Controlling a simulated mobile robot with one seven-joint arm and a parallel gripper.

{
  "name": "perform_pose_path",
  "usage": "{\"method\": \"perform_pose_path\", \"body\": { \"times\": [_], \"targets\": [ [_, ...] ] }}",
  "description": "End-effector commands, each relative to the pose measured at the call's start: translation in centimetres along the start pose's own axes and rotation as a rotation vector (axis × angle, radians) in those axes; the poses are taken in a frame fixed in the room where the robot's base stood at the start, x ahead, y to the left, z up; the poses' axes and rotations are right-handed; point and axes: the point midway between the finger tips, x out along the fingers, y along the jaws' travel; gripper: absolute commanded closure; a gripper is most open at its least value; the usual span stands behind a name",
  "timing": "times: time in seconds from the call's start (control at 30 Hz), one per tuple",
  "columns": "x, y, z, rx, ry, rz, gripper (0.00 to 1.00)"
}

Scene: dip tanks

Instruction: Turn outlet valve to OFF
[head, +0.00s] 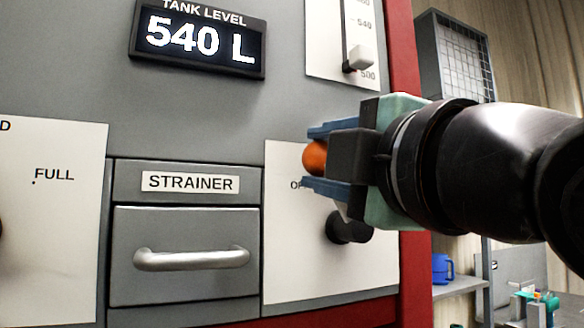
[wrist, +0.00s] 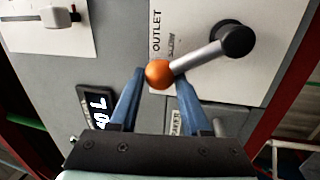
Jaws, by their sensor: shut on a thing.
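The outlet valve's lever has an orange ball knob (head: 315,158) and a black pivot hub (head: 348,228) on a white plate (head: 285,270). In the wrist view, a silver rod (wrist: 200,56) joins the knob (wrist: 159,74) to the hub (wrist: 234,42). OUTLET and SLOW are printed beside the lever there. In the head view the knob is above and left of the hub, near partly hidden lettering beginning "O". My gripper (head: 306,157) has its blue fingers shut on the knob, one on each side; it also shows in the wrist view (wrist: 162,76). The gripper hides much of the lever in the head view.
A strainer drawer (head: 185,285) with a silver handle protrudes left of the outlet plate. A tank level display (head: 200,38) reads 540 L. A slider gauge (head: 358,58) is above my gripper. A blue mug (head: 441,268) stands on a shelf at right.

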Motion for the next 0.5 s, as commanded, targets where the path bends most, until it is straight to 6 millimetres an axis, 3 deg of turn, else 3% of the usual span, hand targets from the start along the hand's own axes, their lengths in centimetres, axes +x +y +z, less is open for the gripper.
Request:
{"method": "perform_pose_path", "body": {
  "times": [0.5],
  "targets": [
    [-0.4,-1.1,-1.1,-0.246,0.036,0.017,1.00]
  ]
}}
